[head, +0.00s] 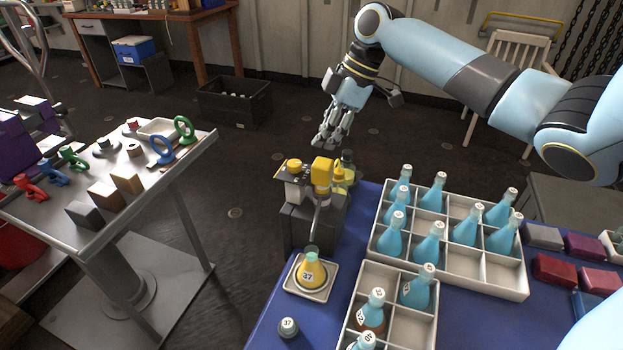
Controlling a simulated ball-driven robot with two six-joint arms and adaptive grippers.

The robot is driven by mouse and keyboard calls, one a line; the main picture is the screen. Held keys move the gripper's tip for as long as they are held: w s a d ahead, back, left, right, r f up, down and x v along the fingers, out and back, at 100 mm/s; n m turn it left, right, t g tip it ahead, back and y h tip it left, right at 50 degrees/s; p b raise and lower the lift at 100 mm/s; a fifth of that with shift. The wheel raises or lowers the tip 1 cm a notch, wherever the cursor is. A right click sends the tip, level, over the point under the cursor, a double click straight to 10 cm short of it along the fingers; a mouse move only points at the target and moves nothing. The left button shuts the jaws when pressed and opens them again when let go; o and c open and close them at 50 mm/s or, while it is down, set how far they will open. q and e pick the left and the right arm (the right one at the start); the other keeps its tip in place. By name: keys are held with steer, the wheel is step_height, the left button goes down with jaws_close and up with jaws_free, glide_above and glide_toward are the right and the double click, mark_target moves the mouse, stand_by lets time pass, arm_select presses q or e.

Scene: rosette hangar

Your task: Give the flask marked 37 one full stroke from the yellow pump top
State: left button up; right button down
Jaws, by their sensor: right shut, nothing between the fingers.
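The flask marked 37 (310,278), with yellow contents, stands upright on a small white square tray (291,288) at the blue table's left edge. A grey cap marked 37 (288,327) lies in front of it. The yellow pump top (322,171) is on the grey stand behind the flask; a thin spout comes down from it towards the flask's mouth. I cannot tell whether the spout enters the neck. My right gripper (324,143) is shut and empty, pointing down above and behind the pump top, apart from it in the picture. My left gripper is not in view.
A smaller yellow-topped part (294,164) sits beside the pump top. A white divided crate (455,268) of blue flasks stands to the right, a second crate (398,334) in front. A grey side table (130,190) with rings and blocks is left, across a floor gap.

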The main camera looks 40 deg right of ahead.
step_height(320, 180, up, 5)
steer(key=p, duration=0.4)
stand_by(1.2)
